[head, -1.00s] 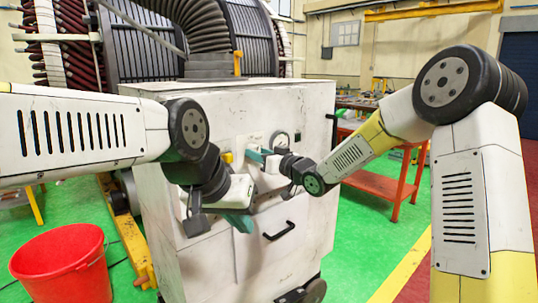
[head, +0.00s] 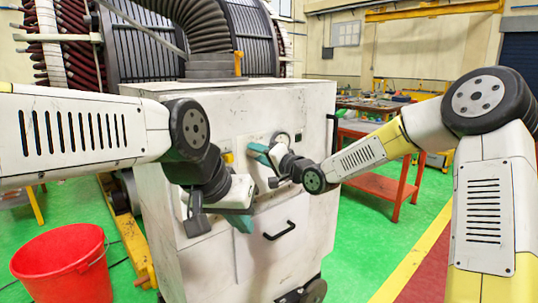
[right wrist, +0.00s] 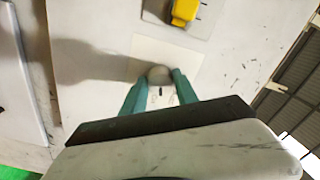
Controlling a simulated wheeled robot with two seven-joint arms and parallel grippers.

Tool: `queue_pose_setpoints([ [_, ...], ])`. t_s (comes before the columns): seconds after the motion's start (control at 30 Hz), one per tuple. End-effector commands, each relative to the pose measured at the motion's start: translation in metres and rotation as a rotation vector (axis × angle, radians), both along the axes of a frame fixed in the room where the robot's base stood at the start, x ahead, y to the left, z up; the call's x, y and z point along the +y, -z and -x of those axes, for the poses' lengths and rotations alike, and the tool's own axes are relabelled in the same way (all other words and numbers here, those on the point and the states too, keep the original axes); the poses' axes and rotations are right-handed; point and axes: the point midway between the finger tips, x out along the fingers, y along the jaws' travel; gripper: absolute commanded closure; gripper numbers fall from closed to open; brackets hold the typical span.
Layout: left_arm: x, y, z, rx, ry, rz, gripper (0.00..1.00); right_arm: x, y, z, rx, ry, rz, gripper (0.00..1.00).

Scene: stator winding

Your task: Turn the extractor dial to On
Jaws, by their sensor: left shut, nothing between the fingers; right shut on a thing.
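The extractor is a white cabinet (head: 275,190) in the middle of the head view. Its grey round dial (right wrist: 158,75) sits on a pale plate (right wrist: 195,68) in the right wrist view. My right gripper (right wrist: 160,82) is shut on the dial, one teal finger on each side. In the head view my right gripper (head: 260,150) is at the upper front of the cabinet and hides the dial. A small dark mark shows below the dial; I cannot read its setting. My left gripper (head: 242,222) is shut and empty, low in front of the cabinet.
A yellow switch (right wrist: 185,12) is near the dial. A red bucket (head: 62,265) stands at lower left, an orange-red workbench (head: 375,180) at right.

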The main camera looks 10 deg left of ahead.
Motion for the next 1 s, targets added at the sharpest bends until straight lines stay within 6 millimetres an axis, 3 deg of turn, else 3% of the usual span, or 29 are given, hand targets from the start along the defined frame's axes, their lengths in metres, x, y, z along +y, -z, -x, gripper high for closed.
queue_pose_setpoints([
  [0.4,0.0,0.0,0.0,0.0,0.0,0.0,1.0,-0.0013,-0.0007,-0.0011,0.194,0.003,-0.152,1.0],
  [1.0,0.0,0.0,0.0,0.0,0.0,0.0,1.0,-0.0009,-0.0007,-0.0008,0.239,0.003,-0.187,1.0],
])
